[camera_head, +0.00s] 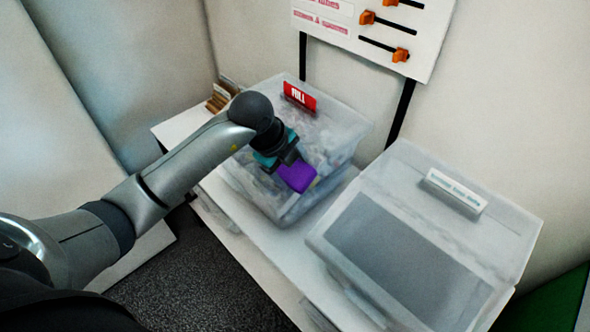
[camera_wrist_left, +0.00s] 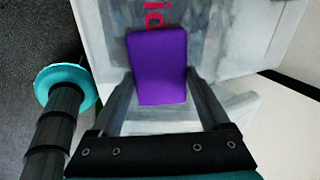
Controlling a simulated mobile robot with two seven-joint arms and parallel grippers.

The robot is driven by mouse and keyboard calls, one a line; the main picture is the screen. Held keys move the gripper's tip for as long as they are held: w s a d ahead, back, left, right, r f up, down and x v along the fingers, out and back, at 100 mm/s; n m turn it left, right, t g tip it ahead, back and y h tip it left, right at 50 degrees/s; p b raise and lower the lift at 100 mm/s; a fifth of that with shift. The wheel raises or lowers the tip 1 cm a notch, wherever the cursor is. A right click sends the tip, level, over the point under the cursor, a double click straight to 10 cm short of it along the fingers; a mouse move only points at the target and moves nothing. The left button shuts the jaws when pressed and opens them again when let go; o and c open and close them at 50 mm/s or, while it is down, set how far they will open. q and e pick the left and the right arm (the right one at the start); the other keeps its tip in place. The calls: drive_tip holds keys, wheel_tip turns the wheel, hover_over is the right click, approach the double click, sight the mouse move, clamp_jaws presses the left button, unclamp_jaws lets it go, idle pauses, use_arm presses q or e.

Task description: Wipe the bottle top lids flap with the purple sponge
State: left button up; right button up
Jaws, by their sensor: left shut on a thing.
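My left gripper (camera_head: 291,166) is shut on the purple sponge (camera_head: 297,177). The sponge is in front of the left clear bin (camera_head: 342,147); I cannot tell if it touches it. In the left wrist view the sponge (camera_wrist_left: 158,62) sits between the two fingers of the left gripper (camera_wrist_left: 160,82), its far end sticking out past them. On the right stands another clear container (camera_head: 505,222) with a sloping lid, a grey panel (camera_head: 400,262) and a white label (camera_head: 455,190) too small to read surely. My right gripper is not in view.
A red sign (camera_head: 299,96) reading "FULL" stands on the left bin. Both containers stand on a white surface (camera_head: 252,238). A white board with orange sliders (camera_head: 401,55) is on the wall behind. The dark floor (camera_head: 195,270) is clear at the front.

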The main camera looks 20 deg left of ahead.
use_arm(q)
drive_tip(key=shift+w+a+b, duration=0.25)
drive_tip(key=shift+w+a, duration=0.2)
drive_tip(key=shift+a, duration=0.6)
drive_tip(key=shift+w+a+b, duration=0.2)
drive_tip(key=shift+w+a, duration=0.3)
drive_tip(key=shift+a, duration=0.5)
drive_tip(key=shift+w+a+b, duration=0.25)
drive_tip(key=shift+w+a, duration=0.2)
drive_tip(key=shift+a, duration=0.6)
drive_tip(key=shift+r, duration=0.1)
drive_tip(key=p+v, duration=0.5)
drive_tip(key=v, duration=0.1)
drive_tip(key=shift+p, duration=0.35)
drive_tip(key=p+v, duration=0.2)
drive_tip(key=shift+s+a+r+p, duration=0.1)
drive_tip(key=shift+s+r+p, duration=0.05)
drive_tip(key=shift+r+p, duration=0.2)
